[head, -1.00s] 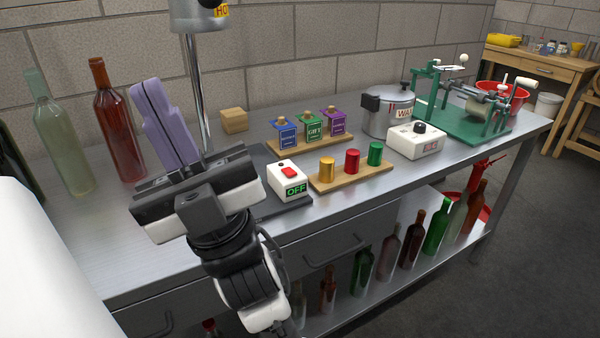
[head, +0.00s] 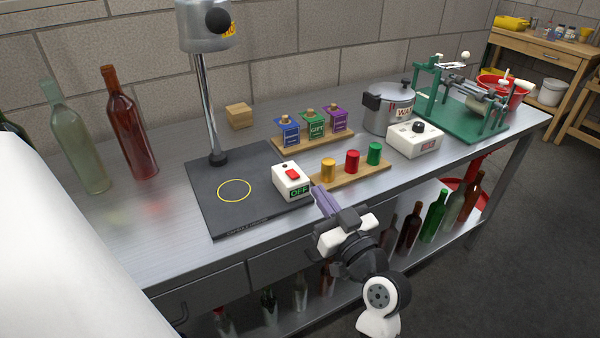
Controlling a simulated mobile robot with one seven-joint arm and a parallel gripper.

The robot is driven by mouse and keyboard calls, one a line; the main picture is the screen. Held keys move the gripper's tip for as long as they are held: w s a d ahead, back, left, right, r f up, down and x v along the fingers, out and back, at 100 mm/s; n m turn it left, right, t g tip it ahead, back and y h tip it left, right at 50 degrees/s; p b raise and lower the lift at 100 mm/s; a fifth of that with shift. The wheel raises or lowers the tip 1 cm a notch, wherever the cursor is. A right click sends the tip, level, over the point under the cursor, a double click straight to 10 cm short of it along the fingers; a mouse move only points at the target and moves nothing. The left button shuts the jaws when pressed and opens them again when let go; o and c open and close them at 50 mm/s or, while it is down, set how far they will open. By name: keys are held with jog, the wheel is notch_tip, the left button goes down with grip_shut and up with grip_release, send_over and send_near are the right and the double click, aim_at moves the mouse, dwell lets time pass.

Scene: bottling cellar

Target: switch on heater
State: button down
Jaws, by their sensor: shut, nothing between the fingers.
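The heater is a grey metal head (head: 205,28) with a black knob and a partly hidden yellow label, on a chrome post (head: 206,105). Its dark base plate (head: 210,195) has a yellow ring (head: 234,190) with nothing standing in it. A white switch box (head: 291,180) sits at the plate's right side, with a red rocker switch (head: 292,174) on top and a green OFF sign (head: 299,191) on its front. My gripper (head: 319,193) is shut and empty, its purple fingers just right of the box's front corner. I cannot tell whether they touch it.
Right of the box is a wooden rack with gold, red and green capsules (head: 352,161). Behind it stand blue, green and purple labelled boxes (head: 310,123). A pot (head: 388,107) and a white control box (head: 414,138) are farther right. Glass bottles (head: 128,125) stand at left.

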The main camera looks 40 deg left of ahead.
jog(key=shift+a, duration=0.1)
notch_tip(320, 180, up, 3)
jog(key=p, duration=0.5)
send_over(292, 173)
jog(key=r+v, duration=0.1)
jog(key=v, duration=0.2)
jog(key=shift+f, duration=0.35)
jog(key=f, duration=0.3)
jog(key=shift+s+d+f, duration=0.1)
jog(key=shift+d, duration=0.15)
jog(key=shift+d+f, duration=0.1)
jog(key=shift+f, duration=0.55)
